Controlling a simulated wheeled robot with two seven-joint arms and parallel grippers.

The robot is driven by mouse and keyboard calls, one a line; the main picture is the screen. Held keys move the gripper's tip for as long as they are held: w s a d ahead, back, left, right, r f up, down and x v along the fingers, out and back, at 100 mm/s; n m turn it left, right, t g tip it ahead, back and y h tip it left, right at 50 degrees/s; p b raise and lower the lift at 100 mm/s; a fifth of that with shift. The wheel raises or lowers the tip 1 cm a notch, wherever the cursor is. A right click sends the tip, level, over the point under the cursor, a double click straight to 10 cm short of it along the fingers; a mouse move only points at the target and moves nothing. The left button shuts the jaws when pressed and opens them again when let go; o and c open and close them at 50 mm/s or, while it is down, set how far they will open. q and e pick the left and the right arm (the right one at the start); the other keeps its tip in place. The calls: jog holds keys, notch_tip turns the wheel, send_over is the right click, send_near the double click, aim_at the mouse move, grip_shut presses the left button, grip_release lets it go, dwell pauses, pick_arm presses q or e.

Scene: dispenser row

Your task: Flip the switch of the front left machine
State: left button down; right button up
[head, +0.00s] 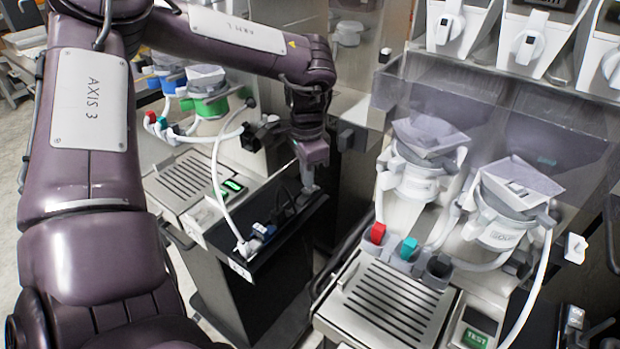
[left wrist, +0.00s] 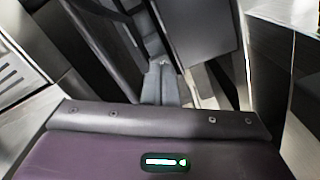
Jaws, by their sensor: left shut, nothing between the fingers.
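The machine on the left (head: 178,212) has a slotted drip tray, a lit green display (head: 233,185) and a dark front-right panel (head: 275,243). Small dark and blue parts (head: 283,207) sit on that panel; I cannot tell which is the switch. My left gripper (head: 309,188) is shut and empty, pointing down at the far end of the dark panel, close to those parts. I cannot tell whether it touches anything. In the left wrist view its closed fingers (left wrist: 162,80) show past the purple gripper body, with dark panels around them. My right gripper is out of view.
A second machine (head: 385,305) stands on the right, with a clear hood (head: 480,100), white containers (head: 420,165) and a green TEST display (head: 476,338). A narrow gap separates the two machines. A white hose (head: 217,165) arches over the left machine.

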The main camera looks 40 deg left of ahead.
aim_at(307, 190)
pick_arm(q)
jog(key=shift+f, duration=0.25)
dwell(0.6)
jog(key=shift+s+f+b, duration=0.1)
jog(key=shift+f+b, duration=0.65)
jog(key=shift+b, duration=0.25)
jog(key=shift+r, duration=0.15)
jog(key=shift+r+p, duration=0.45)
jog(key=shift+r, duration=0.1)
jog(key=shift+r+p, duration=1.55)
jog(key=shift+r, duration=1.3)
jog(key=shift+f, duration=0.1)
